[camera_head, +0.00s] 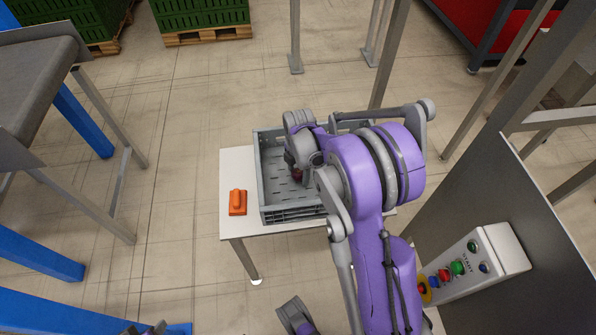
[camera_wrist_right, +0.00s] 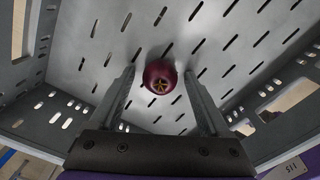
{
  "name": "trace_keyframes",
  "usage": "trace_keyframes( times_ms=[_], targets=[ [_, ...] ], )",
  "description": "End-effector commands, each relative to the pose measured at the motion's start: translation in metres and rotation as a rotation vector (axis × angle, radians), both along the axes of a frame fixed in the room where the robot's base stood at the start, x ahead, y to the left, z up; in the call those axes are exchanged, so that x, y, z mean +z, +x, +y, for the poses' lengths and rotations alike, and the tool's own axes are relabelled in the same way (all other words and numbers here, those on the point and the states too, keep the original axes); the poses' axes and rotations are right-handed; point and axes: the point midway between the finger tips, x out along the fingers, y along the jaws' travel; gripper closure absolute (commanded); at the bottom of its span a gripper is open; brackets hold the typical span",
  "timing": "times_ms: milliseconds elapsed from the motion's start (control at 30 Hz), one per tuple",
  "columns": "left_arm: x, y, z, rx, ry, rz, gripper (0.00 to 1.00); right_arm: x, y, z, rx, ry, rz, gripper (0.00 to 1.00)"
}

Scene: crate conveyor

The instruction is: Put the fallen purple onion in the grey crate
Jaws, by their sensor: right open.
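The grey crate (camera_head: 262,178) stands on a small white table. My right arm reaches over it, with the right gripper (camera_head: 298,170) down inside the crate. In the right wrist view the gripper (camera_wrist_right: 160,78) is open, one finger on each side of the dark purple onion (camera_wrist_right: 160,77). The onion is at the slotted crate floor (camera_wrist_right: 105,60); whether it touches the floor or a finger is unclear. In the head view only a dark red bit of the onion shows beside the gripper. A small dark part at the bottom left edge may be my left gripper (camera_head: 146,328); its jaws cannot be made out.
An orange block-like object (camera_head: 237,202) lies on the white table (camera_head: 238,165) left of the crate. A button panel (camera_head: 472,264) is at the lower right. A conveyor (camera_head: 38,85) stands at the left. Green crates (camera_head: 200,14) on pallets are at the back.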

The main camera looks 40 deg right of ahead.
Motion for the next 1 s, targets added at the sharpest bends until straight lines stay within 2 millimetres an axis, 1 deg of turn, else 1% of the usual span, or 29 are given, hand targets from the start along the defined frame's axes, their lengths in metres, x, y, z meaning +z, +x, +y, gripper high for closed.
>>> trace_keyframes(
  times_ms=[67, 167, 267, 500, 600, 700, 833, 933, 1000],
  targets=[
    [0.001, 0.0, 0.0, 0.0, 0.0, 0.0, 0.5, 0.001, 0.0, 0.0, 0.0, 0.0, 0.0, 0.2],
    [0.005, 0.0, 0.0, 0.0, 0.0, -0.001, 0.5, 0.009, 0.0, 0.0, 0.0, 0.0, 0.0, 0.2],
    [0.007, 0.0, 0.0, 0.0, 0.0, -0.002, 0.5, 0.024, 0.0, 0.0, 0.0, 0.0, 0.0, 0.2],
    [0.017, 0.001, 0.0, 0.0, 0.0, -0.005, 0.5, 0.077, -0.001, 0.0, -0.001, 0.0, -0.001, 0.2],
    [0.02, 0.001, 0.0, 0.0, 0.0, -0.006, 0.5, 0.096, -0.001, 0.0, -0.001, 0.0, 0.0, 0.2],
    [0.022, 0.001, 0.0, 0.0, 0.0, -0.007, 0.5, 0.11, -0.001, 0.0, -0.001, 0.0, 0.0, 0.2],
    [0.024, 0.001, 0.0, 0.0, 0.0, -0.008, 0.5, 0.121, -0.002, 0.001, -0.003, 0.0, -0.001, 0.2],
    [0.024, 0.001, 0.0, 0.0, 0.0, -0.008, 0.5, 0.129, -0.007, 0.009, -0.049, -0.003, -0.012, 0.2],
    [0.024, 0.001, 0.0, 0.0, 0.0, -0.008, 0.5, 0.137, -0.016, 0.024, -0.132, -0.007, -0.034, 0.2]
  ],
)
